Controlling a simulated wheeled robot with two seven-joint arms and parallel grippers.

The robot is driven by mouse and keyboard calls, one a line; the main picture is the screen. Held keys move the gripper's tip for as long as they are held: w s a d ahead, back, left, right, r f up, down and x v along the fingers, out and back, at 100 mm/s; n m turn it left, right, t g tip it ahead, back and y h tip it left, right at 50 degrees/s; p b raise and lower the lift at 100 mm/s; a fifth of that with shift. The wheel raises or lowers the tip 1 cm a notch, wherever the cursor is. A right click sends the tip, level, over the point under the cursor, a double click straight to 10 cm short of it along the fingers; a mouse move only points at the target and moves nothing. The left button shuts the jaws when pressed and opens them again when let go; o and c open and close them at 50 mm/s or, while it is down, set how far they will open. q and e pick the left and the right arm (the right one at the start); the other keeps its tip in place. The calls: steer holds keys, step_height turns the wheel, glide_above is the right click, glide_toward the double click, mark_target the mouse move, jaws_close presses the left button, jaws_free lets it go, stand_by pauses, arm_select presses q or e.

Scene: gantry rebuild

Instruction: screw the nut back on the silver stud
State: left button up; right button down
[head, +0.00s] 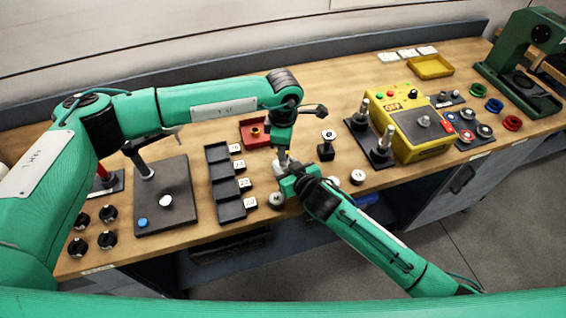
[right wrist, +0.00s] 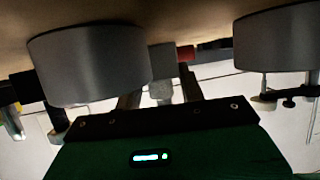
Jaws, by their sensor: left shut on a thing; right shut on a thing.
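My left gripper (head: 282,152) points down in the middle of the bench and is shut on a silver piece, mostly hidden by the jaws. My right gripper (head: 288,172) is just below it, almost touching. In the right wrist view my right gripper (right wrist: 160,92) is shut on a small grey piece (right wrist: 160,85) between its fingers. I cannot tell which piece is the nut and which the stud, or whether they are threaded together. Two grey cylinders flank the fingers in the right wrist view, one left (right wrist: 90,65) and one right (right wrist: 280,40).
A black stepped rack with number cards (head: 225,180) is left of the grippers. A red tray (head: 250,140) is behind them. Right are a black stand (head: 326,150), a black plate with silver posts (head: 375,160) and a yellow control box (head: 425,145). A round grey piece (head: 277,200) lies near the front edge.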

arm_select(q)
steer(key=m, duration=0.3)
steer(key=o, duration=1.2)
step_height(320, 180, up, 12)
arm_select(e)
steer(key=c, duration=0.8)
jaws_free()
steer(key=shift+o, duration=0.2)
arm_select(q)
steer(key=shift+f, duration=0.1)
arm_select(e)
steer(key=shift+s+d, duration=0.1)
